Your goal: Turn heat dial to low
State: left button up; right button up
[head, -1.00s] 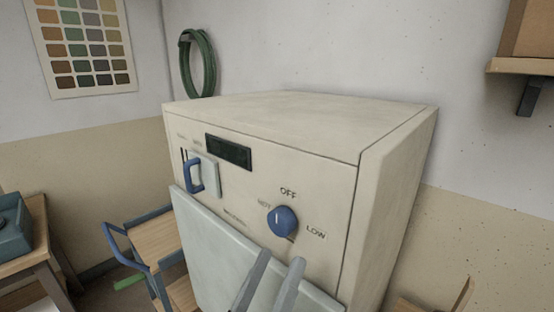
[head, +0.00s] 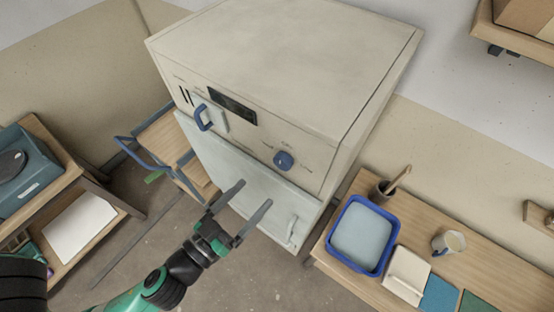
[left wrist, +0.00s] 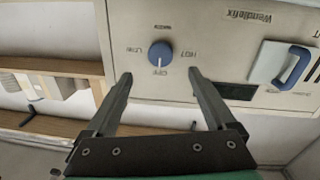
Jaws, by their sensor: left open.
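A blue round heat dial (head: 284,160) sits on the front panel of a cream kiln-like box (head: 280,60). In the left wrist view the dial (left wrist: 160,54) appears upside down, with lettering around it; a small pale mark on it seems to face OFF. My left gripper (head: 256,193) is open and empty, in front of the panel and below the dial in the head view. In the left wrist view its fingertips (left wrist: 160,73) are apart, either side of the dial's line, and do not appear to touch it. My right gripper is not in view.
A blue-handled switch (head: 204,117) and dark display (head: 232,107) are left of the dial. A pale door panel (head: 235,172) lies below. A bench at right holds a blue tray (head: 331,246) and a mug (head: 448,242). A blue-framed cart (head: 165,140) stands left.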

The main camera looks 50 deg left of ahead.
aim_at(280, 164)
pick_arm(q)
jog(key=w+p, duration=0.1)
jog(key=w, duration=0.2)
jog(key=w+a+p, duration=0.1)
jog(key=w+p, duration=0.1)
jog(key=w, duration=0.1)
jog(key=w+a+p, duration=0.1)
jog(key=w+p, duration=0.1)
jog(key=w, duration=0.1)
jog(key=shift+w+a+r, duration=0.1)
jog(key=shift+w+r, duration=0.15)
jog(key=shift+w+f, duration=0.1)
jog(key=shift+w, duration=0.1)
jog(key=shift+c, duration=0.2)
jog(key=c, duration=1.3)
jog(key=shift+c, duration=0.2)
